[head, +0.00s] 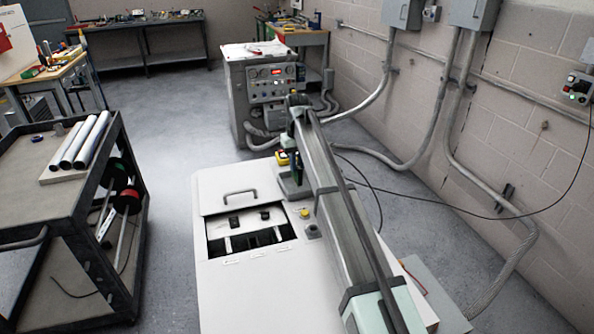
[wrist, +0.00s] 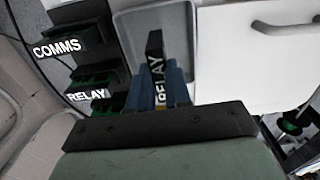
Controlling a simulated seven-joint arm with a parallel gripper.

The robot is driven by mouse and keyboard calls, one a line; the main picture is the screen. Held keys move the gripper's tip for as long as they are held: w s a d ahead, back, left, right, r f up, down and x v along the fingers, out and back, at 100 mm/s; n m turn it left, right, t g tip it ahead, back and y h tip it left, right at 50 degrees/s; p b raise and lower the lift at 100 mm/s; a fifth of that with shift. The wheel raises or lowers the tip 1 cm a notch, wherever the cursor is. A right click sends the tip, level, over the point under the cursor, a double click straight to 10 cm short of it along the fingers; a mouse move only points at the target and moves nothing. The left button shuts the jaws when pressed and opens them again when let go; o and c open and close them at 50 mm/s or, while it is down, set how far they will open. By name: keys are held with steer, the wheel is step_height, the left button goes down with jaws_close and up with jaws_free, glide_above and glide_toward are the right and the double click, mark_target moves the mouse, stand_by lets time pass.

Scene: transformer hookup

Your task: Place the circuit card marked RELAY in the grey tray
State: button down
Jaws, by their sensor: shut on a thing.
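My gripper (wrist: 160,84) is shut on a dark circuit card (wrist: 155,48) with a white RELAY label on its edge. Blue finger parts show on both sides of the card. The grey tray (wrist: 126,22) is in the wrist view, beyond and below the held card. The card overlaps the tray in the picture; whether they touch I cannot tell.
In the wrist view, black holders with green parts carry labels COMMS (wrist: 57,48) and RELAY (wrist: 86,97), left of the tray. A white panel with a handle (wrist: 286,27) is on the right. In the head view, the white cabinet (head: 225,185) has an open recess (head: 250,240).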

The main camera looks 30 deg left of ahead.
mark_target(298, 165)
steer(key=shift+f, duration=1.35)
steer(key=shift+f, duration=0.1)
steer(key=c, duration=1.1)
jaws_free()
steer(key=shift+o, duration=0.2)
step_height(298, 165, up, 12)
steer(key=shift+d, duration=0.1)
